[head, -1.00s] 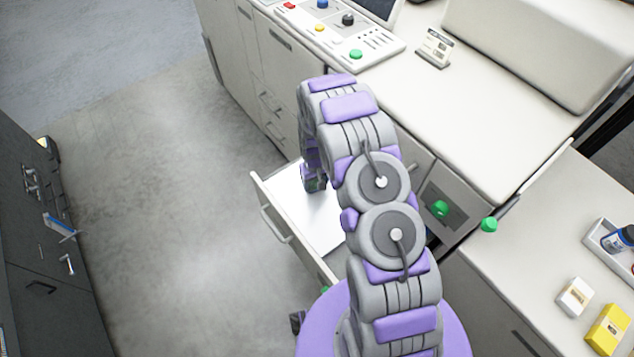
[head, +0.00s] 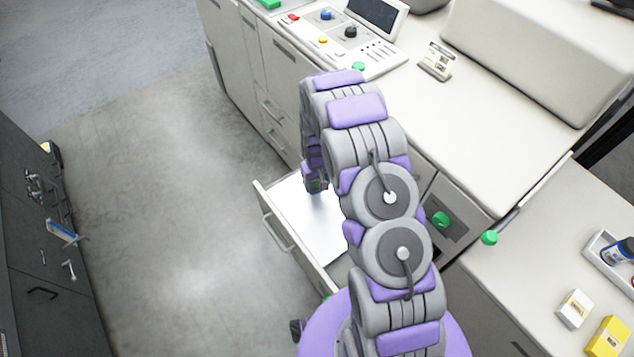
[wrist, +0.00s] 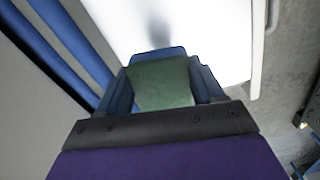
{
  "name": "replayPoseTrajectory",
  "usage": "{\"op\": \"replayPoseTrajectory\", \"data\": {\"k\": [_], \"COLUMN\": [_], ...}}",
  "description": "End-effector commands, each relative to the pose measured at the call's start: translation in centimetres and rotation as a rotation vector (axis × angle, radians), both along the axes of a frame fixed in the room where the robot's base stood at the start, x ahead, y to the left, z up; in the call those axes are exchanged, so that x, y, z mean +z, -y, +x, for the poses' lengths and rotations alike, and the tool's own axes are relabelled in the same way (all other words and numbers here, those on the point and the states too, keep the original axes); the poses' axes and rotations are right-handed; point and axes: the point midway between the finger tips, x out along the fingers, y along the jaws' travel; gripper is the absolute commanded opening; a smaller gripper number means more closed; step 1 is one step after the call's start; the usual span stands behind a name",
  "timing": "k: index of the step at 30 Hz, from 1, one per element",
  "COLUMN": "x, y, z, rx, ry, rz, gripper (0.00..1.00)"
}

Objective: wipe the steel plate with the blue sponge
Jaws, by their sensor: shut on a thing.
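The steel plate (head: 308,222) is a bright, flat sheet lying in the open drawer (head: 287,247). It also fills the top middle of the wrist view (wrist: 205,35). My gripper (head: 316,184) points down over the plate's far part; my arm hides some of the drawer's right side. In the wrist view my gripper (wrist: 163,85) is shut on a block with a dull green face and a blue edge, which I take as the blue sponge (wrist: 160,54). A soft dark shadow or reflection shows on the plate just beyond it. I cannot tell whether the sponge touches the plate.
A control panel (head: 335,42) with coloured knobs sits on the far counter. A white box (head: 574,309), a yellow box (head: 608,337) and a tray with a bottle (head: 617,249) stand at right. A dark cabinet (head: 40,255) is at left. The floor between is clear.

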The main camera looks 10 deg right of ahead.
Motion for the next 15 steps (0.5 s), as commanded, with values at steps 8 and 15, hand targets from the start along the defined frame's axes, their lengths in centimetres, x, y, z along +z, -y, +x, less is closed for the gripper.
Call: {"op": "replayPoseTrajectory", "data": {"k": [8,15], "x": [1.0,2.9], "y": [0.0,0.0], "z": [0.0,0.0], "rx": [0.000,0.001], "ry": [0.000,-0.001], "rz": [0.000,0.000], "gripper": [0.35,0.35]}}
